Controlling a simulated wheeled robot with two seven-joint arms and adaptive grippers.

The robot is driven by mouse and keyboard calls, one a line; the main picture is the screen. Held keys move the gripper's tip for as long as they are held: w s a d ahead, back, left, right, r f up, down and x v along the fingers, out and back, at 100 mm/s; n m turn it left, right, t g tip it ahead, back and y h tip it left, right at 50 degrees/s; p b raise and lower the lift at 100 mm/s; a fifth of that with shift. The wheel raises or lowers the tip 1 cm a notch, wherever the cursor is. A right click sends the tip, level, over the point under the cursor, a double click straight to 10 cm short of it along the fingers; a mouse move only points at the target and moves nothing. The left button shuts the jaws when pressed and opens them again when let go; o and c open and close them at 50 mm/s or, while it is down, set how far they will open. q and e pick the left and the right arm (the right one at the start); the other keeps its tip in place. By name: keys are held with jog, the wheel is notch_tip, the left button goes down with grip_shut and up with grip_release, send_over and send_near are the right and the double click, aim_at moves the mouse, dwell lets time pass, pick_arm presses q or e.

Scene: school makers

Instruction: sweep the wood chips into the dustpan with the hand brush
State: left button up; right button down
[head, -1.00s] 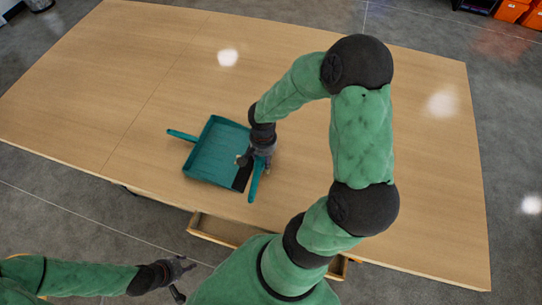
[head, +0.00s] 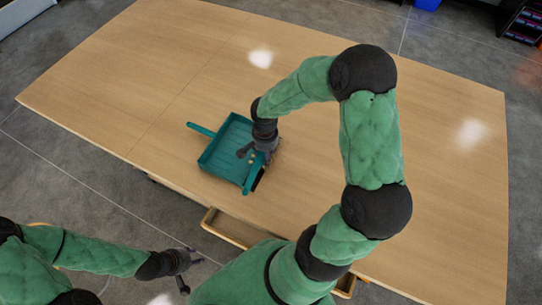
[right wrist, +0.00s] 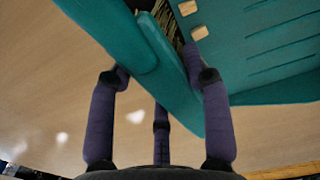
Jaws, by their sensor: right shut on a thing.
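The teal dustpan (head: 214,160) lies on the table, its handle toward the far left. The teal hand brush (head: 248,183) is at its right edge, with dark bristles partly visible. My right gripper (head: 262,150) is shut on the brush. In the right wrist view, its purple fingers (right wrist: 160,95) are around the brush (right wrist: 115,35), and bristles show beside the dustpan (right wrist: 270,55). Two pale wood chips (right wrist: 200,33) show over the dustpan's floor; small chips (head: 251,161) also show in the head view. My left gripper (head: 190,270) is open and empty, off the table's near edge. The fingers partly hide the brush.
The wooden table (head: 330,190) is broad and mostly clear around the dustpan. An open drawer (head: 235,228) sticks out below its near edge. A dark shelf (head: 522,25) stands on the floor at the far right.

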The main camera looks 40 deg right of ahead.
jog(key=shift+w+a, duration=0.25)
jog(key=shift+w, duration=0.25)
jog(key=shift+w+a, duration=0.2)
jog(key=shift+w, duration=0.3)
jog(key=shift+w+a+r, duration=0.1)
jog(key=shift+w+r, duration=0.05)
jog(key=shift+r, duration=0.1)
jog(key=shift+r+p, duration=1.05)
jog(key=shift+r, duration=1)
jog(key=shift+r+p, duration=1.45)
jog(key=shift+r, duration=1.1)
